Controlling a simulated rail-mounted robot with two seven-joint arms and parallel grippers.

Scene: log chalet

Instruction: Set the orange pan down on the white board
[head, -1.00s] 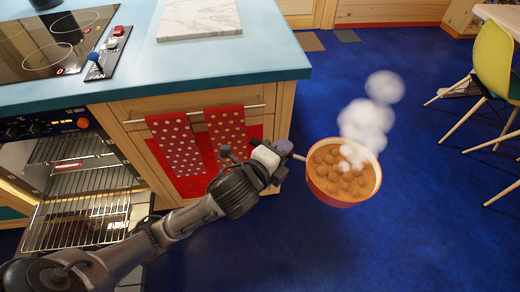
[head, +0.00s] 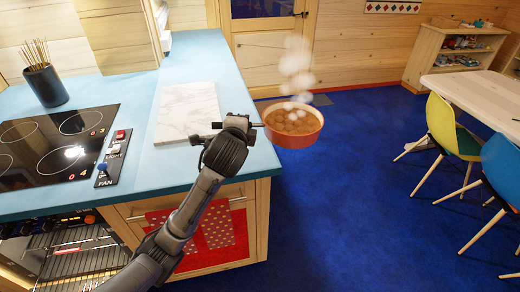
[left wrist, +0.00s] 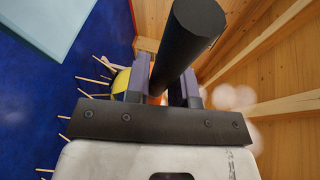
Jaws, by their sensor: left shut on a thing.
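The orange pan (head: 292,134) is full of brown round pieces and steams. It hangs roughly level over the blue floor, just right of the counter's edge. My left gripper (head: 254,124) is shut on the pan's handle, and the left wrist view shows the dark handle (left wrist: 188,40) between the two fingers. The white board (head: 187,108) is a marbled slab lying flat and empty on the counter, left of the pan. My left wrist is over the board's lower right side in the head view. My right gripper is not in view.
The blue counter (head: 140,195) also carries the cooktop (head: 60,145), a switch panel (head: 112,158) and a dark pot of sticks (head: 45,84). A white table (head: 480,95) with yellow (head: 440,122) and blue chairs (head: 503,165) stands at right. The floor between is clear.

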